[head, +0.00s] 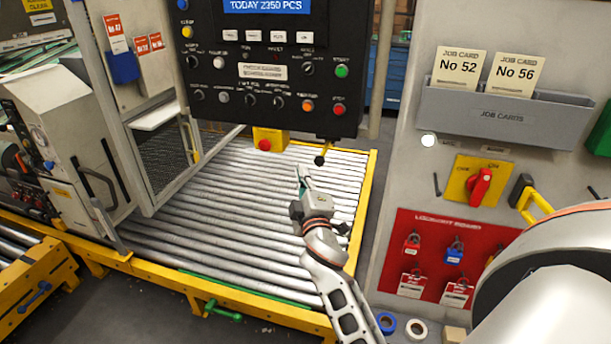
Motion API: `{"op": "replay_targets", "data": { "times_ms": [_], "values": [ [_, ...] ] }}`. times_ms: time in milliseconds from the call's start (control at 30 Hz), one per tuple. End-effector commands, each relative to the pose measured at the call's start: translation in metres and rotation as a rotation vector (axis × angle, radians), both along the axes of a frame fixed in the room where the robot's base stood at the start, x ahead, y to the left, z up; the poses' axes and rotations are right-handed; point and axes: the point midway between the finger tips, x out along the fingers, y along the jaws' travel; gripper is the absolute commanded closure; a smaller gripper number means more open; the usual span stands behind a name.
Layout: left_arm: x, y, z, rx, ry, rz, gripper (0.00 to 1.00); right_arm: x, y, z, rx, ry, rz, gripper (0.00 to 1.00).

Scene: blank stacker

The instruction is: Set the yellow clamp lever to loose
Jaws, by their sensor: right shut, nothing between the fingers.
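A small lever with a dark knob and a yellowish part (321,156) hangs under the right end of the black control panel. It may be the clamp lever, but no loose or tight marking is readable. My right gripper (302,174) is above the roller bed, just below and left of this lever in the picture. Its fingers are together and empty, pointing up toward the panel. A gap shows between the fingertips and the lever; whether they differ in depth, I cannot tell. My left gripper is out of view.
The black control panel (262,108) with buttons and a yellow stop box (270,140) hangs over the roller bed (240,215). At right, a grey cabinet carries a red rotary switch (480,187), a yellow black-ended handle (535,202) and a red lockout board (436,232).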

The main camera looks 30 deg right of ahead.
Motion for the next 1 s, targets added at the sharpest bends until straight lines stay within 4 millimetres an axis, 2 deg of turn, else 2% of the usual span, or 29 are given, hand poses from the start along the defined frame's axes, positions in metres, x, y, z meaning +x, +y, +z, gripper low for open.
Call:
{"op": "replay_targets", "data": {
  "times_ms": [100,400,633,1000],
  "values": [
    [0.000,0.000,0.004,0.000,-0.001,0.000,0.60,0.022,-0.009,0.006,-0.003,-0.002,0.000,1.00],
    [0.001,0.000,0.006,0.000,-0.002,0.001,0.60,0.065,-0.028,0.010,0.000,-0.001,0.000,1.00],
    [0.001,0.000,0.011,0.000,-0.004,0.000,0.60,0.045,-0.047,-0.003,-0.001,0.001,0.000,1.00],
    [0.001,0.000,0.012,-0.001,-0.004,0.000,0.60,0.038,-0.054,-0.007,0.001,0.000,0.000,1.00]
  ]
}}
